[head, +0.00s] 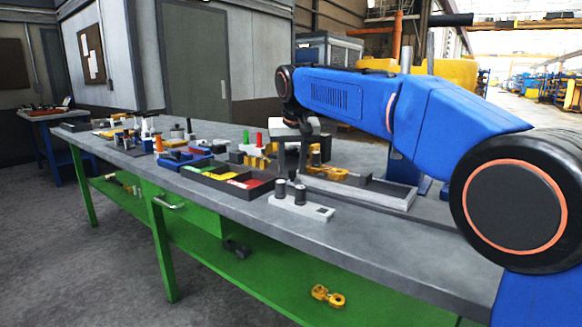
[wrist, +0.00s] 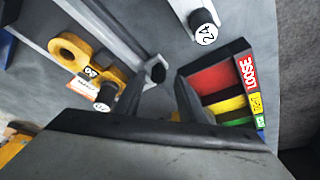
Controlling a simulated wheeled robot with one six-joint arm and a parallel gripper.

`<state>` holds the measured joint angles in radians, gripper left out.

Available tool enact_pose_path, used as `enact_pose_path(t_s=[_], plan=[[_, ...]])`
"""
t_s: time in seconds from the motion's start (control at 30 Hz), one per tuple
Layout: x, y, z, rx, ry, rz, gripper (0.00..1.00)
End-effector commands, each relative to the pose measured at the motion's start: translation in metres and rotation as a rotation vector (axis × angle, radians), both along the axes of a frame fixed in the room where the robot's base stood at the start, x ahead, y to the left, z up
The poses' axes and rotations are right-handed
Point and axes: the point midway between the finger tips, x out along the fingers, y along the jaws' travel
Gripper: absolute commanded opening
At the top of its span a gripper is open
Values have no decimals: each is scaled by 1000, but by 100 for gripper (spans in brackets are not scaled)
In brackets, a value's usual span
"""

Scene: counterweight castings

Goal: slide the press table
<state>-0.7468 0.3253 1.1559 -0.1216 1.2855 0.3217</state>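In the wrist view a black knob (wrist: 158,73) sits at the end of a pale grey rail (wrist: 120,35), which I take to be part of the press table, though I cannot be sure. My gripper (wrist: 159,84) is open, its two dark fingers apart, one on each side of the knob in this view. I cannot tell whether they touch it. A yellow casting with a ring end (wrist: 80,52) lies beside the rail. In the head view my gripper (head: 298,150) points down over the bench, beside a long grey tray (head: 385,193); the knob is not clear there.
A dark sorting tray (head: 205,180) with red, yellow and green compartments lies left of my gripper; its "LOOSE" label (wrist: 248,68) shows in the wrist view. A grey block with black pegs (head: 302,208) stands at the bench's front edge. Several small parts crowd the bench's far end.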

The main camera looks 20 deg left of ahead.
Motion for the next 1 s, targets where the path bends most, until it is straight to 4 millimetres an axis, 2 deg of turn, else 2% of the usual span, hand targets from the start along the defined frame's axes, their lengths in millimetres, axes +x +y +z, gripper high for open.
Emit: enact_pose_path(t_s=[0.17,0.7,1.0], plan=[[-9,-4,24,2,-1,0,37],[-46,-20,122,3,-3,2,37],[-57,-25,152,1,-1,1,37]])
